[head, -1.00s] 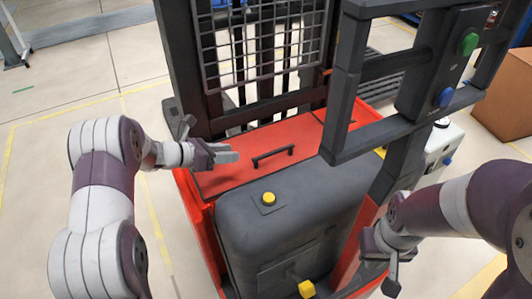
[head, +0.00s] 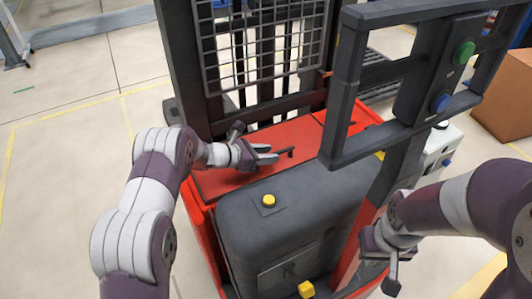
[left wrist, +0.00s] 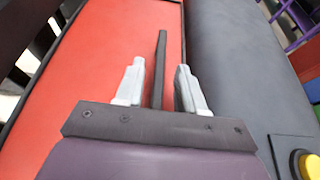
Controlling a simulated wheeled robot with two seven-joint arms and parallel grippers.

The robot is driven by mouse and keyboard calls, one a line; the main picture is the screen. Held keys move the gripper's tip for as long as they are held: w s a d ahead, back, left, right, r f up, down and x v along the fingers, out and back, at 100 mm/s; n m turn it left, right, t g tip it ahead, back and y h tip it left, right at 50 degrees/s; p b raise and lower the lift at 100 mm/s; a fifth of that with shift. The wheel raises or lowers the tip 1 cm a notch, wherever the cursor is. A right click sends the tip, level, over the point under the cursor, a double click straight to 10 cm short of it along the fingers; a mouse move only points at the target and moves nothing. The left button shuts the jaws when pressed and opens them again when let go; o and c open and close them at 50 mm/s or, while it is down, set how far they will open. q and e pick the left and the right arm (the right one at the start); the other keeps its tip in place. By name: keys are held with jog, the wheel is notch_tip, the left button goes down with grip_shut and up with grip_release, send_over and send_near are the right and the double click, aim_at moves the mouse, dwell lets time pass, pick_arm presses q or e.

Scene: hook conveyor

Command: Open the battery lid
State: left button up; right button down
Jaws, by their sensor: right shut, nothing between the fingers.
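The battery lid (head: 222,182) is a flat red panel on the truck between the mast and the dark grey housing; it looks closed. Its black bar handle (head: 288,152) is partly hidden behind my left gripper (head: 270,154) in the head view. In the left wrist view the handle (left wrist: 160,62) runs lengthwise between the two light grey fingers of my open left gripper (left wrist: 159,82), with gaps on both sides. I cannot tell how far the fingers are above the lid (left wrist: 90,75). My right gripper (head: 393,272) is shut and empty, right of the housing.
The grey housing (head: 290,215) carries a yellow button (head: 268,200) and a yellow knob (head: 306,289). The mast with its mesh guard (head: 262,45) stands behind the lid. A dark frame with green (head: 464,52) and blue buttons rises at right. A cardboard box (head: 505,100) stands far right.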

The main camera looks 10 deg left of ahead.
pick_arm(q)
grip_shut()
jog(key=shift+r, duration=0.1)
jog(key=shift+w+a+r, duration=0.2)
jog(key=shift+w+r, duration=0.05)
jog(key=shift+r, duration=0.25)
jog(key=w+a+r+n+g+b, duration=0.1)
jog(key=w+a+r+b, duration=0.2)
jog(key=w+r, duration=0.2)
jog(key=shift+a+r+n+h, duration=0.3)
jog(key=shift+r+n+h, duration=0.1)
jog(key=shift+r, duration=0.7)
